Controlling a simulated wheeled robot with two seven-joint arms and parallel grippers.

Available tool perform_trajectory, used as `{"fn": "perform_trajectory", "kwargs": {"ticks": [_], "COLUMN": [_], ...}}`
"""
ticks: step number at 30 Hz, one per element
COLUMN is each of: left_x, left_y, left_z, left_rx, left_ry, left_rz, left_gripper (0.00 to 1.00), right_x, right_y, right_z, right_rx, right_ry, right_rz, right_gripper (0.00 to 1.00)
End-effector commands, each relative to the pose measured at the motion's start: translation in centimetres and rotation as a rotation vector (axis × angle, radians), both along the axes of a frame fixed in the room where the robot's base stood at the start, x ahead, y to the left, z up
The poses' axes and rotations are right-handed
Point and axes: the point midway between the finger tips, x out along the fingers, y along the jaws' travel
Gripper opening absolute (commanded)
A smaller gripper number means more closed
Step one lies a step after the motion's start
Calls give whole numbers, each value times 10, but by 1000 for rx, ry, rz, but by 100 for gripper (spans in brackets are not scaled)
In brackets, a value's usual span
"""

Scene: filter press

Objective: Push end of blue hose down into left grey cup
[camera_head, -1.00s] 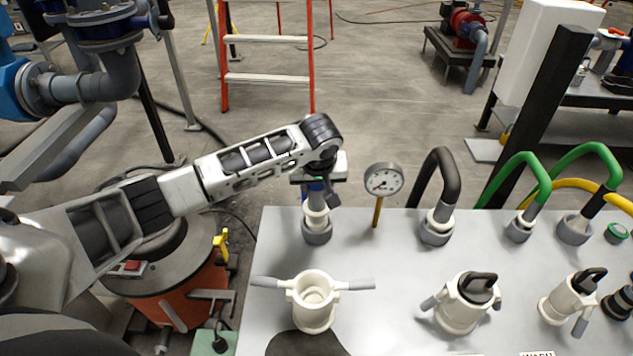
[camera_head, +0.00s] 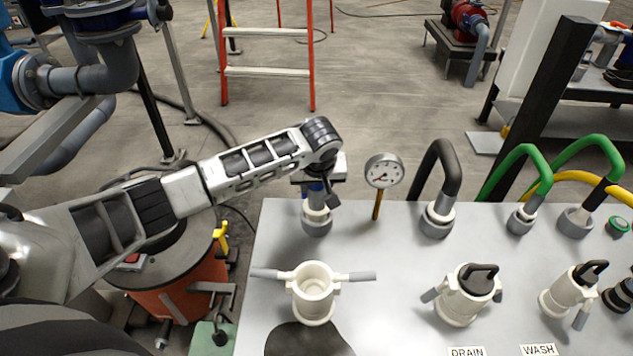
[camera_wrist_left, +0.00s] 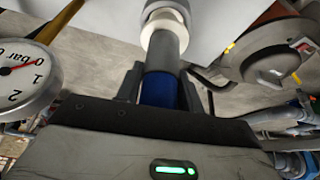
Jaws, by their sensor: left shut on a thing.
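My left gripper (camera_head: 318,188) is shut on the blue hose (camera_wrist_left: 158,88), just above the left grey cup (camera_head: 317,224) at the back left of the grey panel. In the left wrist view the blue part sits between the fingers, with a grey sleeve and a white collar (camera_wrist_left: 162,30) beyond it. In the head view the white collar stands upright in the grey cup. How deep the hose end sits is hidden by the collar and gripper. My right gripper is not in view.
A pressure gauge (camera_head: 384,171) on a yellow stem stands close right of the gripper. A white open socket with two handles (camera_head: 314,290) is in front. Black (camera_head: 437,185) and green (camera_head: 515,180) hoses stand in cups further right. An orange drum (camera_head: 180,290) is left of the panel.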

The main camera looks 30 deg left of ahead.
Motion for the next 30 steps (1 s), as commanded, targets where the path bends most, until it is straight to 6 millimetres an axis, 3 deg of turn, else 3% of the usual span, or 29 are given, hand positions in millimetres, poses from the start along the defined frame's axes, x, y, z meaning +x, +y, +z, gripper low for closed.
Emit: {"fn": "perform_trajectory", "kwargs": {"ticks": [24,25,27,30], "left_x": [0,0,0,0], "left_y": [0,0,0,0], "left_z": [-13,-13,-13,-13], "left_rx": [0,-1,-1,-1], "left_ry": [0,1,1,1], "left_rz": [0,0,0,0], "left_gripper": [6,43,62,63], "right_x": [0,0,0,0], "right_y": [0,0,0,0], "right_z": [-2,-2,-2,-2], "right_rx": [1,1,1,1], "right_ry": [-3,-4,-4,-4], "right_rz": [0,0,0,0], "right_gripper": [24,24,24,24]}}
